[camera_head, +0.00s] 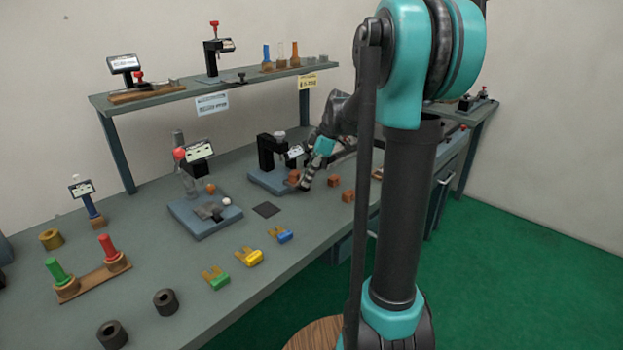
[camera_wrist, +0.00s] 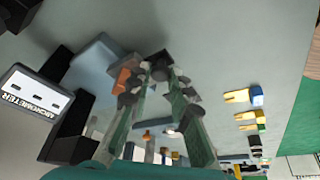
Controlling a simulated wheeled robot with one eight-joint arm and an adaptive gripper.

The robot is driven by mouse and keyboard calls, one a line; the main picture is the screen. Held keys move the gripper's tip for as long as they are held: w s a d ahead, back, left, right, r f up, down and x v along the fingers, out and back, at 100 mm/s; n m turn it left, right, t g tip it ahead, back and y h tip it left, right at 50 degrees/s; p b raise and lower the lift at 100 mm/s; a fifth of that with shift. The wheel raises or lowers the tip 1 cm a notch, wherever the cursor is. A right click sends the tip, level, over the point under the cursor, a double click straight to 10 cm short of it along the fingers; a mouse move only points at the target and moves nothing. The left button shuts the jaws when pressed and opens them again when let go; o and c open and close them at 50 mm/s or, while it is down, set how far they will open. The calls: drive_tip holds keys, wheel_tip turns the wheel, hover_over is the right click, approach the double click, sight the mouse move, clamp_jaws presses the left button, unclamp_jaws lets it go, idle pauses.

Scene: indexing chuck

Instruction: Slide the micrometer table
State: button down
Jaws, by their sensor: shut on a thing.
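The micrometer station stands mid-bench, with a black upright post (camera_head: 271,152) on a blue-grey base (camera_head: 262,181). In the wrist view its white sign (camera_wrist: 35,95) reads "MICROMETER", and part of the base (camera_wrist: 97,62) shows. An orange block (camera_head: 293,176) is at the right end of the base, and it also shows beside the left finger in the wrist view (camera_wrist: 125,78). My gripper (camera_head: 304,183) is at the base's right end. In the wrist view its fingertips (camera_wrist: 161,80) close around a small dark knob (camera_wrist: 160,62). The fingers hide how the knob joins the table.
Loose orange-brown blocks (camera_head: 348,196) lie right of my gripper. A second station (camera_head: 205,213) stands to the left. A shelf (camera_head: 180,92) runs above the back of the bench.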

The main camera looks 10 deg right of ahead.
sight(293, 171)
drive_tip(key=w+a, duration=0.1)
drive_tip(key=w, duration=0.1)
drive_tip(key=w+a, duration=0.3)
drive_tip(key=shift+w, duration=0.3)
drive_tip(key=c, duration=1.4)
unclamp_jaws()
drive_tip(key=shift+c, duration=0.2)
drive_tip(key=shift+o, duration=0.4)
drive_tip(key=v, duration=1.2)
drive_tip(key=shift+s, duration=0.1)
